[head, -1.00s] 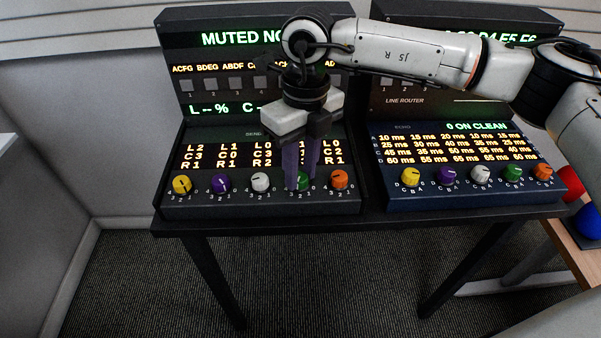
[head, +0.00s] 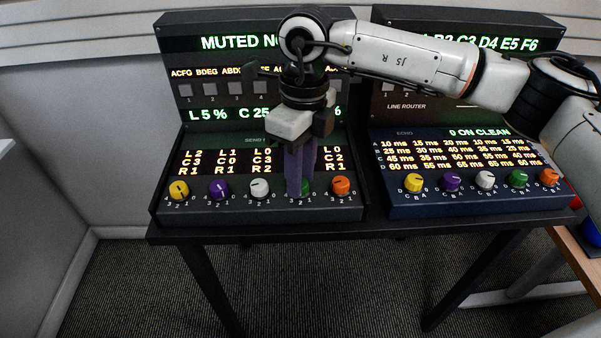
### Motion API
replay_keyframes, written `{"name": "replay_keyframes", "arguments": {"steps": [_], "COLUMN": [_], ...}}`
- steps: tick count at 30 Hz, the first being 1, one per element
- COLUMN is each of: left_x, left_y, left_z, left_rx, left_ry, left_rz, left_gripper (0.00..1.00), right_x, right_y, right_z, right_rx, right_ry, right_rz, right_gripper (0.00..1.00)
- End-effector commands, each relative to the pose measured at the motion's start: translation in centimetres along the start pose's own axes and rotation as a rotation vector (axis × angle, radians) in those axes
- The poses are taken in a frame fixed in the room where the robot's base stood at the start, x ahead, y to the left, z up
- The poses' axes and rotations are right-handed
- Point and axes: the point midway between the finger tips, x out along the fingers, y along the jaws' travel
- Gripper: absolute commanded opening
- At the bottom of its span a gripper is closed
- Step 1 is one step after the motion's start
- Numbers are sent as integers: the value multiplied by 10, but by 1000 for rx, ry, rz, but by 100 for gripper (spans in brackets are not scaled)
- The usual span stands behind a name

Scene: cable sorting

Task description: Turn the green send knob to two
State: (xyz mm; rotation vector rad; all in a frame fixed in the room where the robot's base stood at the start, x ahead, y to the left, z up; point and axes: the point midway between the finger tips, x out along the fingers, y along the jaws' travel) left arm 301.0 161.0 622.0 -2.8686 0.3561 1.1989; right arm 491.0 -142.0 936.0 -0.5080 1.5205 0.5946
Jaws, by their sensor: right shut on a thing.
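The green send knob (head: 307,187) sits in the row on the left console's front panel, between the white and orange knobs. Its dial is mostly hidden behind my right gripper (head: 299,190). The right gripper points down from above, its purple fingers shut on the green knob. The knob's pointer cannot be made out; the numbers 4 to 0 are printed around its foot. My left gripper is not in view.
Yellow (head: 179,190), purple (head: 220,188), white (head: 260,188) and orange (head: 341,186) knobs share the panel, the neighbours close to my fingers. A second console with its own green knob (head: 519,178) stands at the right. Both are on a dark table (head: 290,232).

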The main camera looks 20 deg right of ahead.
Motion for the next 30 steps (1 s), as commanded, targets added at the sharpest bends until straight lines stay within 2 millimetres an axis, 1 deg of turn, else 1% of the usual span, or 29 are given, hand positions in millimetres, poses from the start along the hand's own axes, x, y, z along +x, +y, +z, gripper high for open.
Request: {"name": "replay_keyframes", "arguments": {"steps": [2, 3, 5, 6, 14, 17, 20, 27, 30], "left_x": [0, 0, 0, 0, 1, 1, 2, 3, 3], "left_y": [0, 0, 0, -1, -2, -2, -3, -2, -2], "left_z": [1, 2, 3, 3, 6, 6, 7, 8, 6], "left_rx": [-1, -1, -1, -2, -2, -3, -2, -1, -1], "left_ry": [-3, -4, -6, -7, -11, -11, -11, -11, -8], "left_rz": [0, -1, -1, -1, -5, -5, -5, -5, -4], "left_gripper": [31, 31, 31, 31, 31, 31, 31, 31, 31], "right_x": [-2, -2, -2, -2, -1, -6, -19, -67, -84], "right_y": [0, 0, 0, 0, 0, 0, 0, 0, 0], "right_z": [1, 1, 1, 1, 0, 1, 1, 2, 1], "right_rx": [1, 1, 2, 2, 2, 2, 2, 1, 2], "right_ry": [-4, -4, -4, -3, -2, -3, -4, -6, -5], "right_rz": [-1, -1, -1, -1, -1, -1, -1, -2, -2], "right_gripper": [2, 30, 40, 43, 43, 43, 43, 43, 43]}}
